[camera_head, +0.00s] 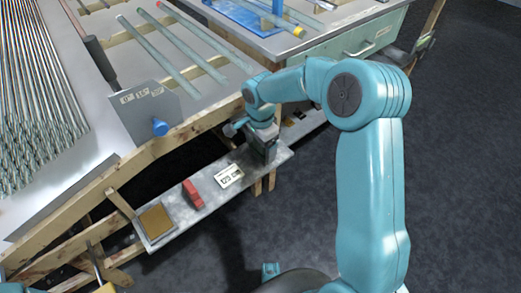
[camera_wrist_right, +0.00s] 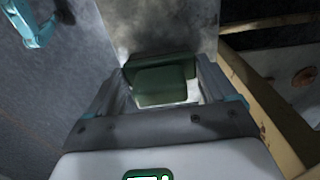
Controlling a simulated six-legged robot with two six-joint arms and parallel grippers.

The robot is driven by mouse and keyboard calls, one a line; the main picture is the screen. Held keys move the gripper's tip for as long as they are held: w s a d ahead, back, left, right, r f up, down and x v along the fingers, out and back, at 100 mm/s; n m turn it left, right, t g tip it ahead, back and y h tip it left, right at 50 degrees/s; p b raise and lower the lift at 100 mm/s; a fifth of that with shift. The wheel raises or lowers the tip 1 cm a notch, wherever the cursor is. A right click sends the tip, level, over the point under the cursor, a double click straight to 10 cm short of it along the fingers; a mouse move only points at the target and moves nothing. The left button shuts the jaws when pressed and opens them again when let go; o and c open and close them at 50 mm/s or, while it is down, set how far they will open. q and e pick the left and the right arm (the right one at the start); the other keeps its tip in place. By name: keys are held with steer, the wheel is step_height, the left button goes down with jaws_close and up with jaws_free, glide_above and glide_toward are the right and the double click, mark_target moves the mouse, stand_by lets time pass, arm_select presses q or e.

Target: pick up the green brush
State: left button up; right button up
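The green brush (camera_wrist_right: 162,84) shows in the right wrist view as a dark green block on the pale grey shelf. It lies between the two fingers of my right gripper (camera_wrist_right: 162,88), which stand wide apart on either side of it. A bright strip shows by the right finger; I cannot tell whether either finger touches the brush. In the head view my right gripper (camera_head: 264,150) is down at the right end of the narrow shelf (camera_head: 213,198) and hides the brush. My left gripper is not in view.
A red block (camera_head: 193,194), a white card with black marks (camera_head: 229,175) and a brown pad (camera_head: 156,221) lie on the shelf. Above it, the wood-edged bench holds glass tubes (camera_head: 160,48) and a grey plate with a blue knob (camera_head: 160,127). Open floor lies to the right.

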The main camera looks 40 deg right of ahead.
steer(key=shift+c, duration=0.6)
steer(key=shift+r, duration=0.5)
step_height(320, 180, up, 19)
steer(key=p, duration=0.5)
steer(key=shift+p, duration=0.4)
